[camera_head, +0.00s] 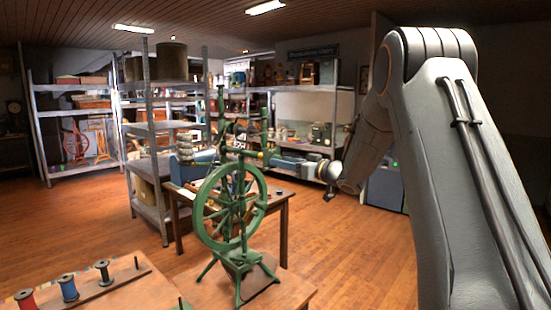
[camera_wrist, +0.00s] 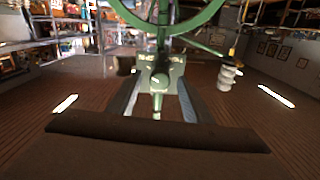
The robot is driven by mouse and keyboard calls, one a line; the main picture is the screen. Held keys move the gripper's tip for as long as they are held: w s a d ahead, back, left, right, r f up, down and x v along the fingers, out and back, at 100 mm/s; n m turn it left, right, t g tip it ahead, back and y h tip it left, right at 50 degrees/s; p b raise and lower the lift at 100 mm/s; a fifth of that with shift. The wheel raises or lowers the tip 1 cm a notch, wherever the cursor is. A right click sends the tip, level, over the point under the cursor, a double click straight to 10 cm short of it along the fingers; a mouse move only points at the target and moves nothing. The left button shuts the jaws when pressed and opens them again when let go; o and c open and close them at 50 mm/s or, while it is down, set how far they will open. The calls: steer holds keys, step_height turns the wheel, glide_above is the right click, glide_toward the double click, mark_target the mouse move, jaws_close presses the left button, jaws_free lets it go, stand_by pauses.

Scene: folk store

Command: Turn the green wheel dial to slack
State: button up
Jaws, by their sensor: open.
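The green spinning wheel (camera_head: 229,207) stands on a low wooden table in the middle of the head view, and part of its large wheel crosses the top of the wrist view (camera_wrist: 165,28). The green dial (camera_wrist: 158,82) is on a green plate (camera_wrist: 147,62) with pale labels, upside down and too blurred to read. My gripper (camera_wrist: 158,78) is open, one finger on each side of the dial. I cannot tell whether either finger touches it.
Red, blue and dark spools (camera_head: 68,288) stand on a wooden rack at the front left. A table (camera_head: 283,205) with goods is close behind the spinning wheel. Metal shelves (camera_head: 150,130) line the back. The wooden floor (camera_head: 350,250) is clear to the right.

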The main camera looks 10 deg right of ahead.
steer(key=shift+p+x, duration=0.6)
steer(key=shift+x, duration=1.6)
steer(key=shift+c, duration=0.2)
steer(key=c, duration=1)
